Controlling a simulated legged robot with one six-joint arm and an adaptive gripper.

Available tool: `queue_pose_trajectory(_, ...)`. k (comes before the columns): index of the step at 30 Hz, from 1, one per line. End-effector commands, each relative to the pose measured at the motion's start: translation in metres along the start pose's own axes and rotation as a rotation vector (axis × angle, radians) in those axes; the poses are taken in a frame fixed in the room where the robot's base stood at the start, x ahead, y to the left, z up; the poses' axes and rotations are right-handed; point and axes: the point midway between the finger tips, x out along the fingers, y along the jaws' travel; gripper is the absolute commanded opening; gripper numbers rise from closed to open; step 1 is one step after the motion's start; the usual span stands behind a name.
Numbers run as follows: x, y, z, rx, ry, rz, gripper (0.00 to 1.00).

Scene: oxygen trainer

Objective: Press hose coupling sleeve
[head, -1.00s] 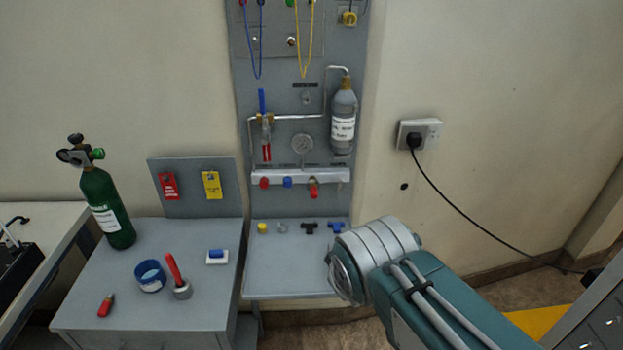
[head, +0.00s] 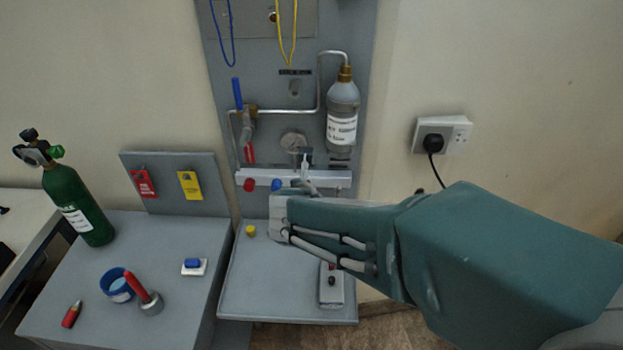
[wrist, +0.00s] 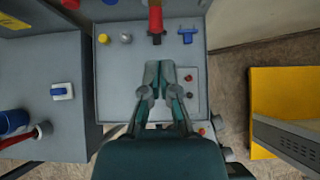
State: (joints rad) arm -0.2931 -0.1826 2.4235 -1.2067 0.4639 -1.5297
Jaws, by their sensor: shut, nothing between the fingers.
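The red coupling sleeve (wrist: 155,20) hangs at the top of the wrist view, its far end cut off by the frame edge. In the head view my arm and gripper hide it at the white manifold bar (head: 336,180). My gripper (wrist: 160,66) is shut and empty, its fingers close together. In the wrist view the fingertips are below the sleeve in the picture, with a gap between.
On the shelf (head: 265,290) are a yellow cap (wrist: 125,38), a blue tee (wrist: 187,35) and a small grey box (head: 331,290). A red knob (head: 249,185) and a blue knob (head: 277,184) are on the bar. A grey bottle (head: 342,105) hangs above. A side table (head: 95,270) stands left.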

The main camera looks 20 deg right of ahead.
Motion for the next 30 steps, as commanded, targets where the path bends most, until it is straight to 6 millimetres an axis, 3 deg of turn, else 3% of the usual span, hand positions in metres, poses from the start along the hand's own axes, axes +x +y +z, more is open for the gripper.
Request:
queue_pose_trajectory(12,0.006,-0.001,0.0,-0.006,0.0,-0.002,0.0)
queue_pose_trajectory(30,0.086,-0.001,-0.001,-0.005,0.002,-0.003,0.0)
